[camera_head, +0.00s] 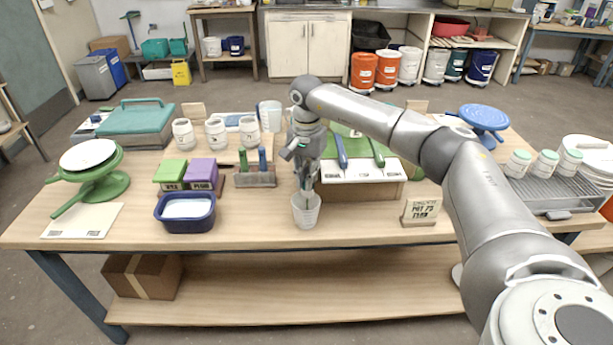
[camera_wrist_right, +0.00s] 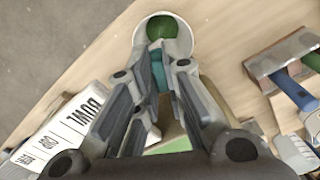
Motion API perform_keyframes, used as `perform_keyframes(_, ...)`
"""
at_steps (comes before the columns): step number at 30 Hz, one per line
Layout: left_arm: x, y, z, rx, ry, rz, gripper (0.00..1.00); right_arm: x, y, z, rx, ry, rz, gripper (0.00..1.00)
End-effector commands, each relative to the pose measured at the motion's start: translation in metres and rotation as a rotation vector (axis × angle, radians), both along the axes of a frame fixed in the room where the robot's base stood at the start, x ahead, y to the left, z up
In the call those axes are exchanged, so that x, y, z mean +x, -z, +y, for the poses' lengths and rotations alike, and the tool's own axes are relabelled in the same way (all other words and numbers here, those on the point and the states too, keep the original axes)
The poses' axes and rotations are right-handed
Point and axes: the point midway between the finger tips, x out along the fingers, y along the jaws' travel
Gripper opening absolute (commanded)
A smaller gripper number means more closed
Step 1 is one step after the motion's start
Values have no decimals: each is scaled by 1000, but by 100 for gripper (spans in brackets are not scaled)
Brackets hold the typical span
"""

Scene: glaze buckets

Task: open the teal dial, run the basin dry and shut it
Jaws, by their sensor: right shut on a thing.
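My right gripper (camera_head: 305,183) points down near the front middle of the table, above a white bucket (camera_head: 305,210). In the right wrist view its fingers (camera_wrist_right: 160,82) close around a small teal piece, the dial (camera_wrist_right: 158,72); most of it is hidden by the fingers. Just beyond it is the round white bucket rim (camera_wrist_right: 167,22) with green inside it. Behind my gripper stands a wooden-fronted box (camera_head: 358,192) with a green top, partly covered by my arm; I cannot tell whether this is the basin. My left gripper is not in view.
A lettered white board (camera_head: 355,174) lies on the box. To the left are a tool rack (camera_head: 255,179), green and purple blocks (camera_head: 201,171) and a dark blue tub (camera_head: 172,224) with white contents. A small sign (camera_head: 421,211) stands to the right. The front edge between is clear.

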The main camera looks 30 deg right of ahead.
Motion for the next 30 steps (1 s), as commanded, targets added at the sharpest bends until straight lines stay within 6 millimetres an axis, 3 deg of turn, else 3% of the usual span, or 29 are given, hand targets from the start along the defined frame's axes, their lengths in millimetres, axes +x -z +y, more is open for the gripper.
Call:
perform_keyframes(12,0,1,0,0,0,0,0,0,-2,0,2,-194,-3,0)
perform_keyframes(29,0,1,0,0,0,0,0,0,-2,0,1,-222,-4,0)
perform_keyframes(30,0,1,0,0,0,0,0,0,-2,-1,1,-222,-4,14)
